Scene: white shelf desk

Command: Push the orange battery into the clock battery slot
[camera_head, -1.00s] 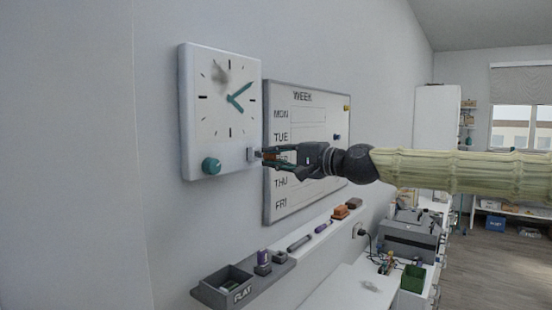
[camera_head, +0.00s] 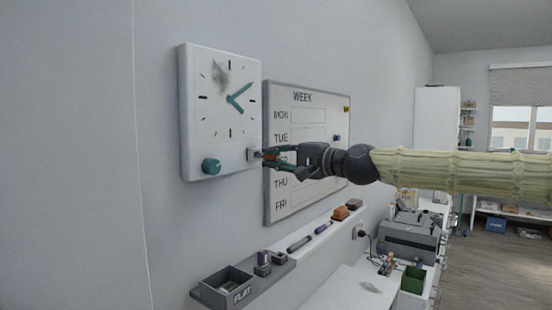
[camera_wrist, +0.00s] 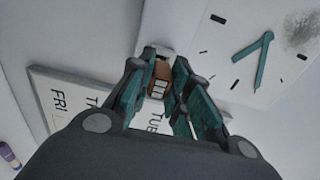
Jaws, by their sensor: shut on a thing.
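The white wall clock (camera_head: 212,130) with teal hands hangs on the wall, and part of it shows in the wrist view (camera_wrist: 210,72). A small grey battery slot (camera_head: 252,154) sits on its lower right side. My gripper (camera_head: 265,157) is at that slot, coming from the right. In the wrist view, my gripper (camera_wrist: 160,75) is shut on the orange battery (camera_wrist: 158,74), whose far end is at the clock's edge. I cannot tell how far the battery is inside the slot. In the head view the fingers mostly hide the battery.
A whiteboard (camera_head: 295,120) hangs right of the clock, close behind my gripper. Below, a wall ledge (camera_head: 285,265) holds a grey tray (camera_head: 228,284), markers and erasers. A grey printer (camera_head: 408,238) and a green bin (camera_head: 412,279) stand on the desk at the lower right.

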